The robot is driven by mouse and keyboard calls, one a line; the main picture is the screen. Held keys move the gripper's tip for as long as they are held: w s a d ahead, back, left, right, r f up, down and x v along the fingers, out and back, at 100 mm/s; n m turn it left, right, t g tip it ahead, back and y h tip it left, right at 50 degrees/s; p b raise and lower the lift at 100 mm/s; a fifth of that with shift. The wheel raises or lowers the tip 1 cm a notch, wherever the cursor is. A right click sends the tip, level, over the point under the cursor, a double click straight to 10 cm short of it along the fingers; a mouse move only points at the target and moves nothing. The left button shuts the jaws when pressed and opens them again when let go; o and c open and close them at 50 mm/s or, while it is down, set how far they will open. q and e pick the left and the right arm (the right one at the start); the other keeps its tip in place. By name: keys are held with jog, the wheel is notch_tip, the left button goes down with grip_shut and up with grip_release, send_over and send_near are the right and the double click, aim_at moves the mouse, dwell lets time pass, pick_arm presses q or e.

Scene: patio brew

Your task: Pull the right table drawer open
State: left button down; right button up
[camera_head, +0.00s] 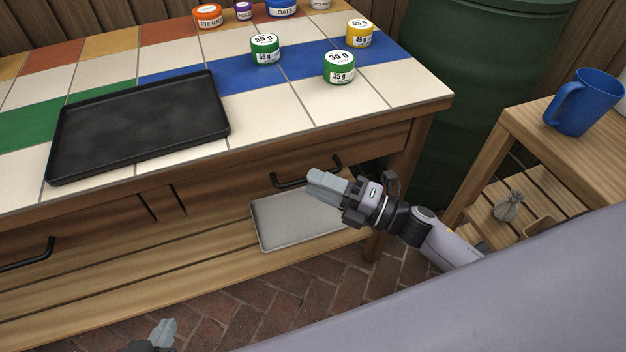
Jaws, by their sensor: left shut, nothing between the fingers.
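The right table drawer (230,181) is in the front of the tiled table, and its front looks flush with the frame. Its black bar handle (290,182) shows on both sides of my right gripper's fingers. My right gripper (318,183) reaches in from the right, with its fingertips overlapping the handle in the picture. I cannot tell whether they touch it, or whether the jaws are open or shut. My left gripper (165,332) is at the bottom edge, low in front of the table, shut and empty, and partly cut off.
A black tray (140,125) and several labelled jars stand on the tabletop (300,105). A left drawer handle (27,255) sticks out at the left. A metal tray (290,222) lies on the lower shelf. A wooden side table (545,140) with a blue mug (585,105) stands at right, near a green barrel (475,90).

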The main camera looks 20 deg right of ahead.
jog(key=shift+x, duration=0.85)
pick_arm(q)
jog(key=shift+d, duration=0.15)
pick_arm(e)
grip_shut()
pick_arm(q)
jog(key=shift+w, duration=0.1)
jog(key=shift+r, duration=0.1)
pick_arm(e)
jog(key=shift+s, duration=0.1)
